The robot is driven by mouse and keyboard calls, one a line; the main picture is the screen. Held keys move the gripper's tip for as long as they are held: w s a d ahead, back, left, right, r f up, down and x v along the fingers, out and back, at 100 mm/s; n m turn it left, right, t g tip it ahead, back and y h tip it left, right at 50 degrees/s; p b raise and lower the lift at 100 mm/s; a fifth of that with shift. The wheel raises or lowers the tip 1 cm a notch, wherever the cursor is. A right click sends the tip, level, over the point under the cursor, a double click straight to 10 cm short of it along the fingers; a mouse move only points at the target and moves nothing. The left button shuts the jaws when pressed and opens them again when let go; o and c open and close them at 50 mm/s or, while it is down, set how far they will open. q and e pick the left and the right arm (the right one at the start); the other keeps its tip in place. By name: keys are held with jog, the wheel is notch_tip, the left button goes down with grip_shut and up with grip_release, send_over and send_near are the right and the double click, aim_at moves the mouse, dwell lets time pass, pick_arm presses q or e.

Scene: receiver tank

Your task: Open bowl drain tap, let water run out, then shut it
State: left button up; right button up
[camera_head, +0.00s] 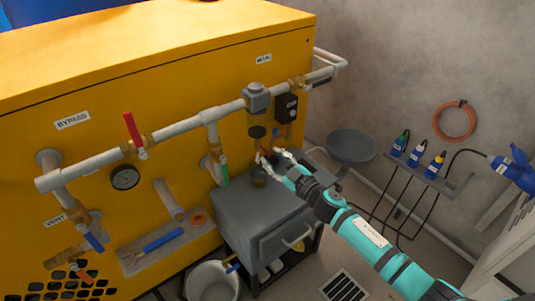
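A grey-headed filter unit (257,97) sits in the white pipe run on the yellow enclosure. Its bowl (257,119) hangs below the head. Small red parts show around the bottom of the bowl, by my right gripper (268,162), so the drain tap and its handle position cannot be made out clearly. The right gripper reaches in from the lower right, with its fingertips just below the bowl. Whether it touches the tap or is open or shut is too small to tell. My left gripper is out of view.
The grey cabinet (262,222) stands close under the bowl. A red-handled valve (133,131), a gauge (124,177) and a green-handled valve (224,174) are to the left. A white bucket (212,282) is on the floor. A round stool (352,144) stands behind my arm.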

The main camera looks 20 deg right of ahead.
aim_at(265, 151)
jog(key=shift+x, duration=1.8)
grip_shut()
